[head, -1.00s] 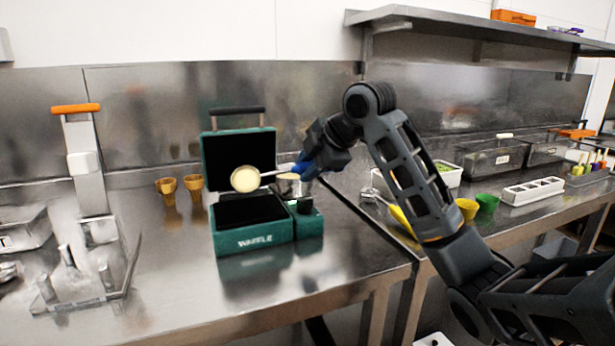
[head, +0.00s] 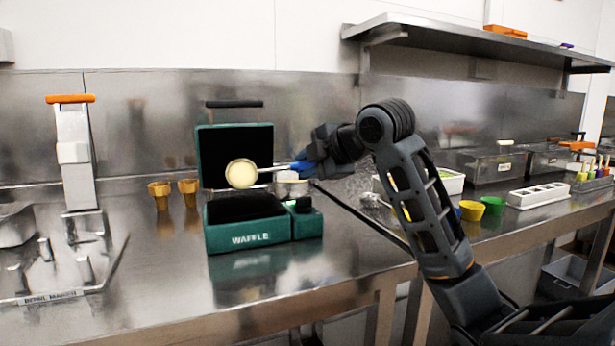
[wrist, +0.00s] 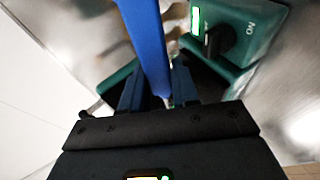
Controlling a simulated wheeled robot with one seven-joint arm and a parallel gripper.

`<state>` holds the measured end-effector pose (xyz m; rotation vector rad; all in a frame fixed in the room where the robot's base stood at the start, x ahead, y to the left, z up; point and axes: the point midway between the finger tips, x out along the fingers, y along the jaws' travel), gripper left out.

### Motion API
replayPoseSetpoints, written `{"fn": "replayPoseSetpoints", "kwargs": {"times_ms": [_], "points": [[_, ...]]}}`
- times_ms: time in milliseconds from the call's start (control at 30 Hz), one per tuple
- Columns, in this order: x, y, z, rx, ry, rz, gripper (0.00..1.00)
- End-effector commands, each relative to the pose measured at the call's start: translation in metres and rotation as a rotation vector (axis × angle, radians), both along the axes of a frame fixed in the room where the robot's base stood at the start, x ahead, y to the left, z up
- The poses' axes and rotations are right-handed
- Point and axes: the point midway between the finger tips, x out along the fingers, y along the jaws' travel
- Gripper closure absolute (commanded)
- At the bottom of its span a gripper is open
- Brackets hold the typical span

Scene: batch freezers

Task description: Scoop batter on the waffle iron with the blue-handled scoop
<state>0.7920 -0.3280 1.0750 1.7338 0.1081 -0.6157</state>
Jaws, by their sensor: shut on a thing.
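The green waffle iron (head: 230,240) stands open on the steel counter, its lid (head: 206,160) raised and its lower plate dark and bare where it shows. My gripper (head: 312,163) is shut on the blue handle of the scoop (head: 241,174). The handle also shows in the wrist view (wrist: 146,35), between the fingers. The scoop's round bowl holds pale yellow batter and appears in front of the lid, above the lower plate. A metal container (head: 290,188) stands behind the iron's control box (head: 304,222), partly hidden by the scoop and gripper.
Two golden cups (head: 159,194) stand left of the iron. An orange-topped metal press (head: 75,150) is at the far left. Yellow (head: 472,211) and green (head: 493,205) cups and a white tray (head: 538,193) are on the right counter. Counter in front of the iron is clear.

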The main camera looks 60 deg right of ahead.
Motion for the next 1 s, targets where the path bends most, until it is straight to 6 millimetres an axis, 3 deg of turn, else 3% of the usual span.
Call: {"fn": "replayPoseSetpoints", "kwargs": {"times_ms": [1000], "points": [[-0.0030, 0.0020, -0.0116, -0.168, -0.250, 0.000, 1.00]]}}
